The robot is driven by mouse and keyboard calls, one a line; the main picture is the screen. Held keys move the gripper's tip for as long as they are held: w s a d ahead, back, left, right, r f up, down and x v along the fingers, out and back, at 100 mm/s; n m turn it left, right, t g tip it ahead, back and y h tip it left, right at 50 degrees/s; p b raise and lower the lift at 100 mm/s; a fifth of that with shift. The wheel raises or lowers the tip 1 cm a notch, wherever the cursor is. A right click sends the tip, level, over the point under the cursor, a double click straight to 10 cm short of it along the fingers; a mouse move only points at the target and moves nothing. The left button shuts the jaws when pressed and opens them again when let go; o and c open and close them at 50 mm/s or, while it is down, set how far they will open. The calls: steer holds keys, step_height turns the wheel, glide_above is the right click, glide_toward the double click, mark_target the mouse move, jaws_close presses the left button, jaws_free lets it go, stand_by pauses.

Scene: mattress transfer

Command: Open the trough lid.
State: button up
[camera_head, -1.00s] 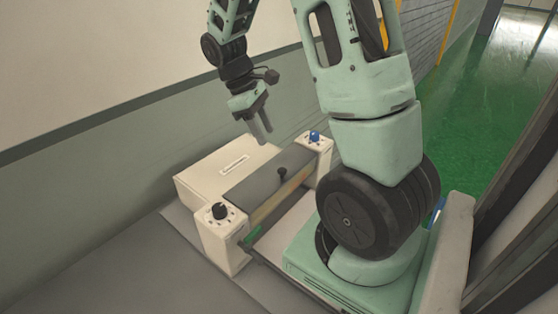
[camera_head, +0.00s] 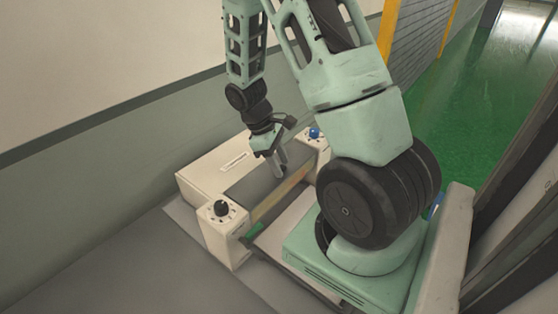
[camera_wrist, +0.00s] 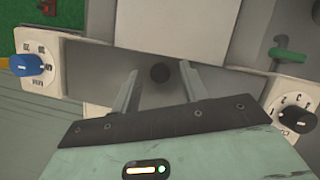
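The trough lid (camera_head: 250,188) is a dark grey flat panel between two cream end blocks, and it lies shut. It also shows in the wrist view (camera_wrist: 95,75). Its small round dark knob (camera_wrist: 160,73) sits near the lid's middle, and in the head view my gripper hides it. My gripper (camera_head: 282,171) points down over the lid. In the wrist view its two fingers (camera_wrist: 160,77) are apart, one on each side of the knob, with gaps between. I cannot tell how far the fingertips are above the lid.
A blue dial (camera_head: 314,133) is on the far end block and a black dial (camera_head: 221,208) on the near one. A green handle (camera_wrist: 287,55) is beside the trough. A wall (camera_head: 80,190) runs close behind the machine.

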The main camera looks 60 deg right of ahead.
jaws_close()
steer(key=shift+w+r, duration=0.1)
